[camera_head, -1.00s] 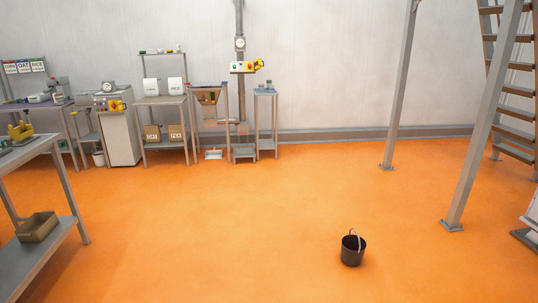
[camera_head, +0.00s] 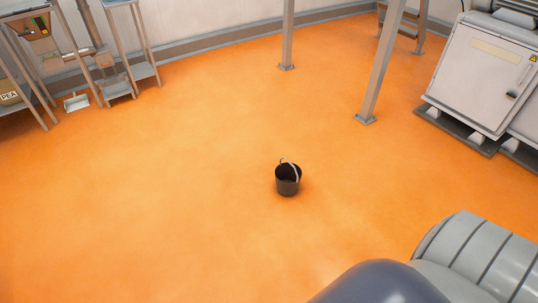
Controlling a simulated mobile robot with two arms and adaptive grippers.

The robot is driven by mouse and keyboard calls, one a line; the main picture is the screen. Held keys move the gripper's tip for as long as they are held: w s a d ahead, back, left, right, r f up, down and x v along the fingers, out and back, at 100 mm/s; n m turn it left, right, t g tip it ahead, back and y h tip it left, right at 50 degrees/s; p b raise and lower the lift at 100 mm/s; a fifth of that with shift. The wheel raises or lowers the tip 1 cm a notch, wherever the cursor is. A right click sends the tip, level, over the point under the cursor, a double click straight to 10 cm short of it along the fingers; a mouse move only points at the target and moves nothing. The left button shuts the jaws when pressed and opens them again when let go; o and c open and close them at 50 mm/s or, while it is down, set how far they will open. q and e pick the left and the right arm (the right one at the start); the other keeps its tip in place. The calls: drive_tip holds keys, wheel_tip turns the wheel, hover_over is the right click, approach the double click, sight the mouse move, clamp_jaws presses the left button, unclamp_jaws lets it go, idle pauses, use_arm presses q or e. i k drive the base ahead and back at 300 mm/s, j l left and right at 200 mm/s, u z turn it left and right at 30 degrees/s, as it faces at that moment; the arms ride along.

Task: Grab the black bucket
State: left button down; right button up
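The black bucket (camera_head: 287,184) stands upright on the orange floor, just right of the middle of the head view. Its thin handle rises over the rim, and its dark inside shows from above. Nothing touches it. Neither of my grippers is in view. A rounded grey-blue and light grey shape fills the bottom right corner.
Open orange floor (camera_head: 170,200) surrounds the bucket. Two grey posts (camera_head: 381,70) stand behind it. A white cabinet (camera_head: 482,75) on a dark base is at the upper right. Metal stands (camera_head: 138,45) and a white dustpan (camera_head: 76,102) are at the upper left.

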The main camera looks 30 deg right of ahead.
sight(288, 175)
drive_tip(key=i+z, duration=0.2)
drive_tip(key=i, duration=0.4)
drive_tip(key=i+j+z, duration=0.15)
drive_tip(key=i, duration=0.4)
drive_tip(key=i+j+z, duration=0.2)
drive_tip(key=i, duration=0.4)
drive_tip(key=i+z, duration=0.45)
drive_tip(key=i+j+z, duration=0.15)
drive_tip(key=z, duration=0.35)
drive_tip(key=i+j+z, duration=0.3)
drive_tip(key=z, duration=0.15)
drive_tip(key=i+j+z, duration=0.25)
drive_tip(key=z, duration=0.25)
drive_tip(key=j, duration=0.1)
